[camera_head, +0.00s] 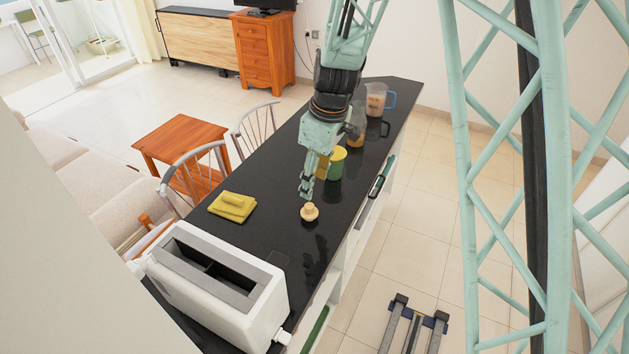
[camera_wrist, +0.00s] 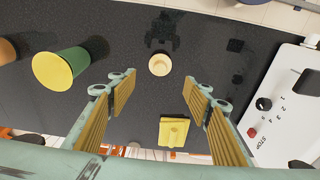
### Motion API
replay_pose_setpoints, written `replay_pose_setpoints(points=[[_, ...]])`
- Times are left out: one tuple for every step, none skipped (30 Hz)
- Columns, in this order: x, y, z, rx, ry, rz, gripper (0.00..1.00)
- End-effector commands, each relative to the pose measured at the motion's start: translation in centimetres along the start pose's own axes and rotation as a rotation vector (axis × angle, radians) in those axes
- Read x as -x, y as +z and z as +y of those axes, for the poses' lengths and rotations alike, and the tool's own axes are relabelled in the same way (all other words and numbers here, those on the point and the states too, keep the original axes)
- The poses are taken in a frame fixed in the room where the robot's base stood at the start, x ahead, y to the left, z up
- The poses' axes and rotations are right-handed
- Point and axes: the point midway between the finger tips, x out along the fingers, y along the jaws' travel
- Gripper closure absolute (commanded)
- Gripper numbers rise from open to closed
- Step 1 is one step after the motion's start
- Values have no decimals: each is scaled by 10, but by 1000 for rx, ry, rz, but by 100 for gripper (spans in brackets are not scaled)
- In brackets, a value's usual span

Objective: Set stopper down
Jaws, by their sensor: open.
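The stopper (camera_head: 309,212) is a small pale-yellow round piece with a knob on top. My gripper (camera_head: 306,190) is open and empty, just above and behind the stopper in the head view. Its padded fingers (camera_wrist: 164,92) are spread wide in the wrist view and do not touch the stopper.
A green cup with a yellow top (camera_head: 337,163) stands behind my gripper. Bare counter surrounds the stopper.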

Motion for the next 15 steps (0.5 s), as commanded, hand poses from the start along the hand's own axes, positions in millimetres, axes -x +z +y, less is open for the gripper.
replay_pose_setpoints(points=[[0,0,0,0,0,0,54],[0,0,0,0,0,0,54],[0,0,0,0,0,0,54],[0,0,0,0,0,0,54],[0,0,0,0,0,0,54],[0,0,0,0,0,0,54],[0,0,0,0,0,0,54],[0,0,0,0,0,0,54],[0,0,0,0,0,0,54],[0,0,0,0,0,0,54],[0,0,0,-1,0,0,54],[1,0,0,-2,1,1,54],[2,0,0,-3,1,1,54],[4,1,0,-5,2,1,54],[6,1,0,-8,3,2,54]])
